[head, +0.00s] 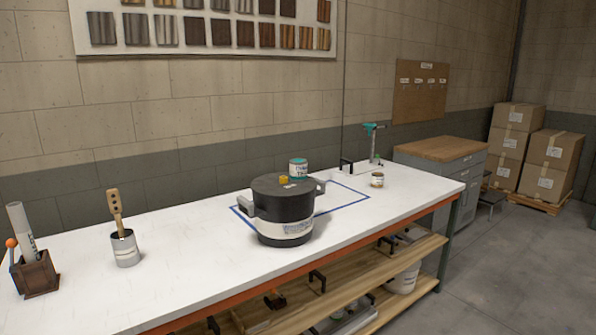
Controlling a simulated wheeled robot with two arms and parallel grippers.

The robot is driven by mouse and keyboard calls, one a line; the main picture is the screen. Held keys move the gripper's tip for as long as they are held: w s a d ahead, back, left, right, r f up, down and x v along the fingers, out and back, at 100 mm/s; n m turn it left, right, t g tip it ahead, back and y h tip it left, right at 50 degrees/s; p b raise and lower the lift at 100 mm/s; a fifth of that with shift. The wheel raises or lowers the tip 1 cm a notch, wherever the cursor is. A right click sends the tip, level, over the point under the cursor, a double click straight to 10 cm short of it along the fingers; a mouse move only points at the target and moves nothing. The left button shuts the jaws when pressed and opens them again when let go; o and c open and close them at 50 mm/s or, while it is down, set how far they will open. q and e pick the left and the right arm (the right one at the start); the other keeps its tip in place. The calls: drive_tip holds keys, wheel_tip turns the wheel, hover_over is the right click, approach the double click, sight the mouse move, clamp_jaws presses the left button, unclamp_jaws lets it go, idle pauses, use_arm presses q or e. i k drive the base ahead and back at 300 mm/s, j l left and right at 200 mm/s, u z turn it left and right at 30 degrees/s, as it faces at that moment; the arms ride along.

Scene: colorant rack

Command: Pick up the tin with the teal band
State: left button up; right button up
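The tin with the teal band (298,169) is a small light tin. It stands upright just behind a large black pot (284,206) on the white workbench. The pot's lid edge seems to hide the tin's base. Neither of my grippers is in the head view.
The white workbench (180,255) has a blue tape outline around the pot. A can with a wooden paddle (124,248) and a brown holder (36,273) are left.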

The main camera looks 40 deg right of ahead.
sight(298, 166)
drive_tip(key=l+u, duration=0.15)
drive_tip(key=l, duration=1.3)
drive_tip(key=l+u, duration=0.15)
drive_tip(key=l, duration=1.35)
drive_tip(key=k, duration=0.05)
